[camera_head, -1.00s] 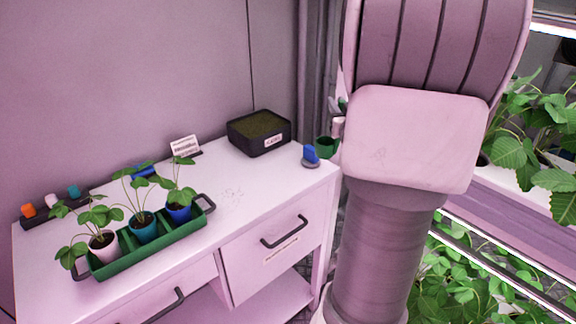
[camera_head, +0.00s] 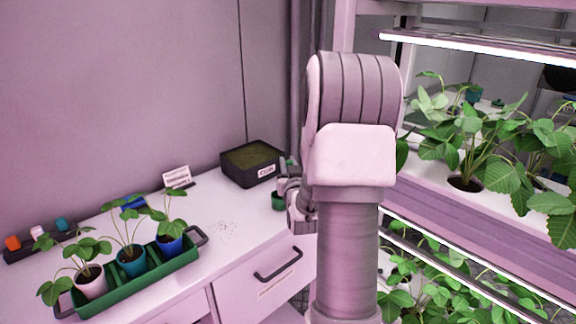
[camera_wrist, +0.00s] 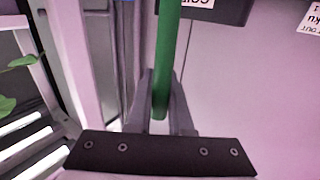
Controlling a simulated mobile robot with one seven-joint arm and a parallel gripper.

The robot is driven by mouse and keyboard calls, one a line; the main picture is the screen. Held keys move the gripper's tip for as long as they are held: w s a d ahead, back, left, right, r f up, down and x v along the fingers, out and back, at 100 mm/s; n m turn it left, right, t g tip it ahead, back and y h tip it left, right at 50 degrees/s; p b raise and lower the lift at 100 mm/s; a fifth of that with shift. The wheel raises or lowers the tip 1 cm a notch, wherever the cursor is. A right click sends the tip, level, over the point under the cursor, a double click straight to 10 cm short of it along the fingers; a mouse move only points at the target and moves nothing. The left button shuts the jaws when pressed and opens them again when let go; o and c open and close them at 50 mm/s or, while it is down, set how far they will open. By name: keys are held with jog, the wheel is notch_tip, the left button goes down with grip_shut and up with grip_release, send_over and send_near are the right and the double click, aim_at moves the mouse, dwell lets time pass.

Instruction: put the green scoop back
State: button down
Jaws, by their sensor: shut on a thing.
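The green scoop shows in the head view as a small green cup (camera_head: 278,201) at my gripper, in front of the dark bin's right end. My gripper (camera_head: 287,180) is partly hidden by my own arm. In the wrist view the scoop's long green handle (camera_wrist: 168,60) runs down between the two fingers of my gripper (camera_wrist: 161,105), which are shut on it. The cup is out of the wrist view. I cannot tell how high the scoop is above the worktop. The black bin (camera_head: 235,177) holds dark green-brown material and carries a white label.
The white bench (camera_head: 215,210) has free room mid-top, with dark specks. A green tray (camera_head: 140,277) with potted seedlings stands front left. Behind are a sign (camera_head: 176,177), a blue item (camera_head: 133,202) and a dark strip (camera_head: 40,245) of coloured pieces. Plant racks (camera_head: 480,190) stand right.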

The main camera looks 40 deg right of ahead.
jog(key=shift+f, duration=0.15)
jog(key=c, duration=0.8)
grip_release()
